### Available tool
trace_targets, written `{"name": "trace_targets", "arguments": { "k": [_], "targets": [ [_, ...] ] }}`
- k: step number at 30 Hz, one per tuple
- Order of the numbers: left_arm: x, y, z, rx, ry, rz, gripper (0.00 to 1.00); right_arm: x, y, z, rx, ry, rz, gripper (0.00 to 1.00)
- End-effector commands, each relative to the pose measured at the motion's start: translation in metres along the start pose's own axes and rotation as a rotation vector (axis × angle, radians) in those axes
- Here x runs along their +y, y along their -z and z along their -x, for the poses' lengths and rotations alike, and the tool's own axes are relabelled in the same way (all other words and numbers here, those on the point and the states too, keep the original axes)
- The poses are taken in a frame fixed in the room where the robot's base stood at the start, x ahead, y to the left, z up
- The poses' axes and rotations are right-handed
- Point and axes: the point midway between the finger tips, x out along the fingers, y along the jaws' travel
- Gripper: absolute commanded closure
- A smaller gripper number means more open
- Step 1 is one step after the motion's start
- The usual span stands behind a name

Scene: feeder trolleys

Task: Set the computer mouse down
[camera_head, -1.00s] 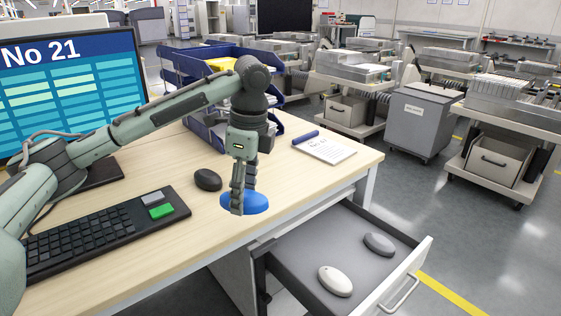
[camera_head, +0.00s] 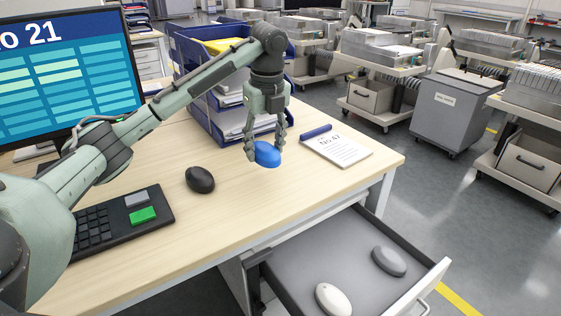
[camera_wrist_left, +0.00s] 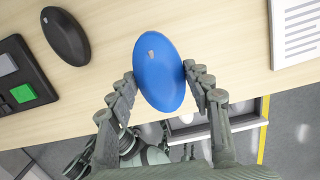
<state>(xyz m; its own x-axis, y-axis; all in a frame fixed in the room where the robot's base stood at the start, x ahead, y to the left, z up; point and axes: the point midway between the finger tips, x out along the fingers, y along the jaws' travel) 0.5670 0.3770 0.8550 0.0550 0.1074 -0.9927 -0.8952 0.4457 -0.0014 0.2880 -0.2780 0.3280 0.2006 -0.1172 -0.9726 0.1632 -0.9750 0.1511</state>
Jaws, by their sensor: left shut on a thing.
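A blue computer mouse (camera_head: 267,155) is between the fingers of my left gripper (camera_head: 266,146), over the desk top between the black mouse and the notepad. The left gripper is shut on it, with a finger on each side. In the left wrist view the blue mouse (camera_wrist_left: 160,72) shows whole from above, between the fingertips (camera_wrist_left: 162,82). Whether its underside touches the desk (camera_head: 215,220) is hard to tell. A black mouse (camera_head: 200,179) lies on the desk to the left, beside the keyboard.
A keyboard (camera_head: 100,232) and monitor (camera_head: 70,75) are at the left. Blue letter trays (camera_head: 205,110) stand behind the gripper. An open drawer (camera_head: 330,250) below holds a white mouse (camera_head: 332,299) and a grey mouse (camera_head: 389,261).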

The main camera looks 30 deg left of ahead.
Motion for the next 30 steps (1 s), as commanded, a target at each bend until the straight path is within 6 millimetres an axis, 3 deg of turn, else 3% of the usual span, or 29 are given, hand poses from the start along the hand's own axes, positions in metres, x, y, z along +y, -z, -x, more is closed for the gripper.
{"name": "trace_targets", "arguments": {
  "k": [4,9,19,30],
  "targets": [
    [-0.028,-0.003,-0.018,0.005,0.001,0.0,0.8,0.0,0.0,0.0,-0.003,0.001,-0.001,0.6],
    [-0.04,-0.007,-0.026,0.001,0.001,0.0,0.8,0.0,0.005,0.004,0.004,0.001,-0.003,0.6],
    [-0.04,-0.003,-0.064,0.001,-0.001,0.001,0.8,0.001,0.007,0.005,0.011,0.0,-0.003,0.6],
    [-0.04,-0.003,-0.069,0.0,0.0,0.001,0.8,0.0,-0.004,-0.001,-0.005,0.0,-0.001,0.6]
  ]
}}
